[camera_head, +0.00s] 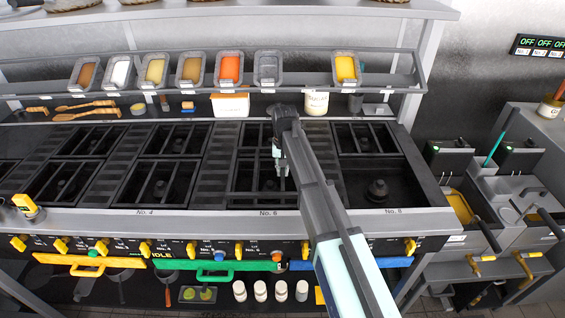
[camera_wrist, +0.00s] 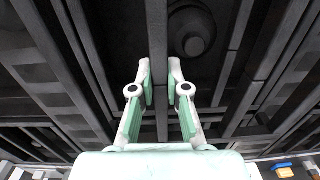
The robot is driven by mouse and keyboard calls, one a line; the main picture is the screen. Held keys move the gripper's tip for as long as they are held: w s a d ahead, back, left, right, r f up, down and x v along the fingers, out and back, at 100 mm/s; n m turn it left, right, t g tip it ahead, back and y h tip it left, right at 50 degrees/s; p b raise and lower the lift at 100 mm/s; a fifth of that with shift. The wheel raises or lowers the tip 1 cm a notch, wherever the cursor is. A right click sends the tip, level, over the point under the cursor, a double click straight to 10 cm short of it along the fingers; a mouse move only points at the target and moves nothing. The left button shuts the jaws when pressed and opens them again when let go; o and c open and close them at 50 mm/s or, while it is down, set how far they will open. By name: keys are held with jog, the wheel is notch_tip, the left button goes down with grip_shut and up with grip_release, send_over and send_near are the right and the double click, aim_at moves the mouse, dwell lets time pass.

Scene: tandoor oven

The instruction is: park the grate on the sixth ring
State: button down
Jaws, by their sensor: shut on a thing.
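My gripper (camera_head: 280,172) is over the front cell marked No. 6, pointing down. In the wrist view its fingers (camera_wrist: 160,85) are closed on either side of a dark bar of the grate (camera_wrist: 162,50). The grate (camera_head: 250,188) lies over or just above the No. 6 ring; I cannot tell whether it rests fully. My arm hides its right side in the head view. A round burner (camera_wrist: 194,40) shows below the bars in the wrist view. The front-right cell, No. 8, has a bare burner (camera_head: 377,190) with no grate over it.
Other grates cover neighbouring cells, such as No. 4 (camera_head: 157,183). A rail of food pans (camera_head: 229,68) runs behind the range. Yellow knobs (camera_head: 192,249) and coloured handles line the front. Fryers (camera_head: 500,190) stand at the right.

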jog(key=shift+f, duration=0.1)
jog(key=shift+f, duration=0.6)
jog(key=c, duration=1.2)
grip_release()
jog(key=shift+o, duration=0.2)
jog(key=shift+r, duration=0.1)
notch_tip(320, 180, up, 13)
jog(key=b, duration=0.3)
jog(key=shift+d, duration=0.15)
